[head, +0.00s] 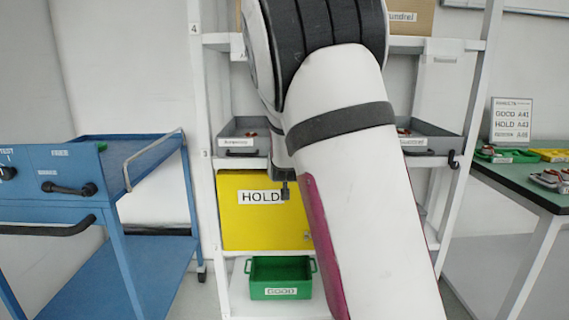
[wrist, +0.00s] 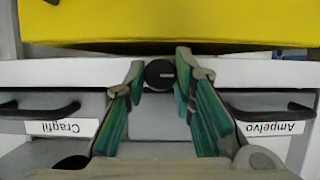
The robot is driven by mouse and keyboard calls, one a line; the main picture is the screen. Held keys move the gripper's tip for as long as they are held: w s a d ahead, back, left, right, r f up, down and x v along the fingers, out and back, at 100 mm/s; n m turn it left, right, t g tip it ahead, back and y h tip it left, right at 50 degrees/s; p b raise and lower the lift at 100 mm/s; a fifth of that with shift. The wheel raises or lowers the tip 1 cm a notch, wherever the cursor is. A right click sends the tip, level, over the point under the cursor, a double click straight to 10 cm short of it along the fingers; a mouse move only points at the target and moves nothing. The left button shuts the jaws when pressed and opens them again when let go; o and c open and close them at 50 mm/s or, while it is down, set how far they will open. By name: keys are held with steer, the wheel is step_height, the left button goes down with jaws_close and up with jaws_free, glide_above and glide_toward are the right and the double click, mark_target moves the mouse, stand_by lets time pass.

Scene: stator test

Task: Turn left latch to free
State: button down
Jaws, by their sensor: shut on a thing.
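In the wrist view, my gripper (wrist: 161,72) has its green-padded fingers closed around a round black knob (wrist: 159,75) with a short pale mark. The knob sits at the white shelf edge (wrist: 75,73), between two grey trays. One finger is on each side of it. In the head view my arm covers this spot, so my fingertips and the knob cannot be clearly made out there. A black latch (head: 453,159) shows on the right side of the shelf rack. I cannot tell which latch the held knob belongs to.
A yellow HOLD box (head: 265,228) stands below the trays, with a green GOOD bin (head: 280,278) beneath it. A blue cart (head: 58,185) stands at left. A green-topped table (head: 530,180) is at right. Tray handles (wrist: 42,110) flank my fingers.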

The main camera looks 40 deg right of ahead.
stand_by(0.4)
steer(key=c, duration=1.3)
jaws_free()
steer(key=shift+c, duration=0.2)
steer(key=v, duration=1.2)
steer(key=shift+a+f, duration=0.1)
